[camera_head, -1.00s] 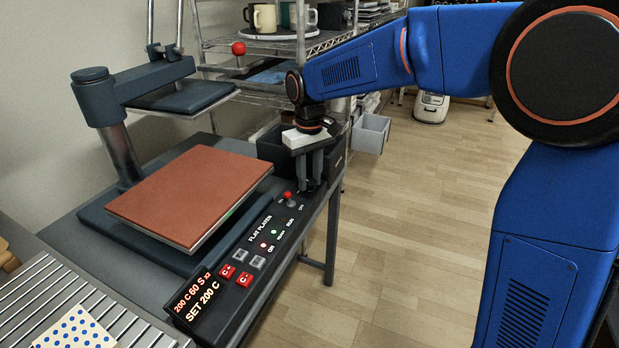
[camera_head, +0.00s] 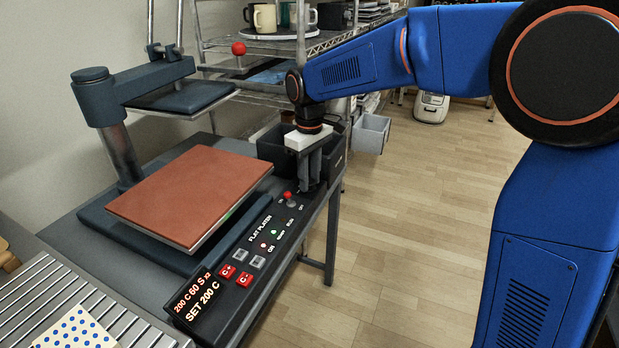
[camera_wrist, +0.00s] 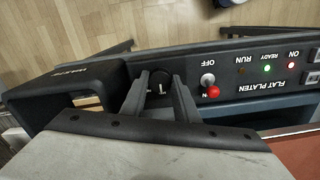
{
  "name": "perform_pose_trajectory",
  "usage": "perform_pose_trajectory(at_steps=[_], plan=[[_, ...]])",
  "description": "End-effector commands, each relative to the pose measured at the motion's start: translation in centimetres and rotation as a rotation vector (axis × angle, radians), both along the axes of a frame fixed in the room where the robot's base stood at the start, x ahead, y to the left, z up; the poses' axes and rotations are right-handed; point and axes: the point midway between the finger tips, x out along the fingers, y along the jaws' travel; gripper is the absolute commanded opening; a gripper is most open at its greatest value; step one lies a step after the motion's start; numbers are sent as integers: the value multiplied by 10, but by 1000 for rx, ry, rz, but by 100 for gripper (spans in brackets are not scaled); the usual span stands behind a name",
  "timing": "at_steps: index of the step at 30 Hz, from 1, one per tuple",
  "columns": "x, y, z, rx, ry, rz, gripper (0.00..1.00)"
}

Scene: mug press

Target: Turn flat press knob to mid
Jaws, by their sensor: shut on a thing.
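The flat press control panel (camera_head: 262,245) runs along the front of the bench, with a display reading "SET 200 C". My gripper (camera_head: 309,186) points down at the panel's far end, and its fingers hide the knob in the head view. In the wrist view, the dark round knob (camera_wrist: 160,77) with a white mark sits between the two fingers of my gripper (camera_wrist: 158,85), which is shut on it. A red-tipped toggle switch (camera_wrist: 209,86) stands beside the fingers, close but apart; it also shows in the head view (camera_head: 288,195).
The press has a reddish-brown lower platen (camera_head: 190,195) and a raised upper platen (camera_head: 182,97). A dark open bin (camera_head: 271,147) stands just behind my gripper. A wire shelf with mugs (camera_head: 265,18) is at the back.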

Motion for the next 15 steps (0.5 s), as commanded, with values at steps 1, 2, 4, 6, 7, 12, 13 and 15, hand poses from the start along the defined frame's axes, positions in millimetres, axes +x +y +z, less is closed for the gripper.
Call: perform_pose_trajectory(at_steps=[1,2,4,6,7,12,13,15], plan=[[0,0,1,0,-1,0,5],[0,0,1,0,-1,0,35],[0,0,0,0,-1,-1,46],[0,0,0,0,-1,-1,46],[0,0,0,0,-1,-1,46],[0,0,1,1,-1,-1,46],[0,0,1,1,-1,-1,46],[0,0,5,1,-1,-1,46]])
